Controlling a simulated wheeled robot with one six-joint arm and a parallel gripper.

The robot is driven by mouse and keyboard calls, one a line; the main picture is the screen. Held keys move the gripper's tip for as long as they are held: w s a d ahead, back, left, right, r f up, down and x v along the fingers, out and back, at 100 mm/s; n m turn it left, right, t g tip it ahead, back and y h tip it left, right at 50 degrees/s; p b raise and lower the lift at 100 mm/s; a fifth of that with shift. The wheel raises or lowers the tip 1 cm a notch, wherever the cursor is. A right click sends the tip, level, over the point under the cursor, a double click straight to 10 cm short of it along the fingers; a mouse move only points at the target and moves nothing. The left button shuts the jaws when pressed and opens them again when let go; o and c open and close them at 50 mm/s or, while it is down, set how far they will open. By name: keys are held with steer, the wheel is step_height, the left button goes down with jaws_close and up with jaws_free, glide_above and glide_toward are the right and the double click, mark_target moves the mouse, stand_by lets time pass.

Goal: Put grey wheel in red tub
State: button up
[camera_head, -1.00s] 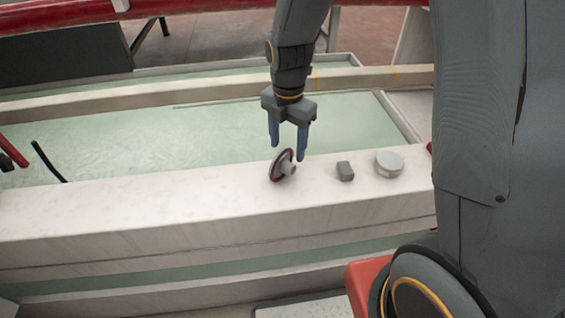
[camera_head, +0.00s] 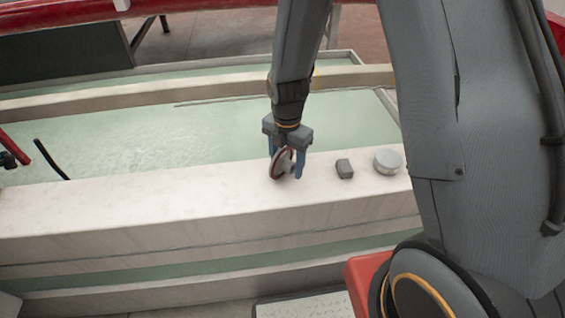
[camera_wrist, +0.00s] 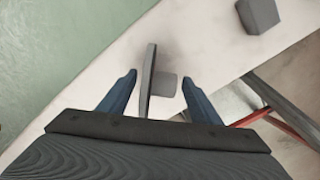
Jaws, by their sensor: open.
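The grey wheel (camera_head: 281,163), a disc with a dark red rim and a short grey hub, stands on edge on the white ledge (camera_head: 180,205). In the wrist view the wheel (camera_wrist: 148,82) shows edge-on, with its hub to the right. My gripper (camera_head: 286,172) is open and has its blue fingers down around the wheel. In the wrist view my gripper (camera_wrist: 158,80) has one finger on each side of the wheel, with visible gaps. A red thing (camera_head: 366,272) at the lower right, partly hidden by my arm, may be the red tub.
A small dark grey block (camera_head: 344,168) and a round light grey disc (camera_head: 388,161) sit on the ledge right of the wheel. The block (camera_wrist: 257,14) also shows in the wrist view. A pale green surface (camera_head: 180,135) lies behind the ledge. The ledge left of the wheel is clear.

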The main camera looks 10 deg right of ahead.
jaws_close()
steer(key=shift+r, duration=0.15)
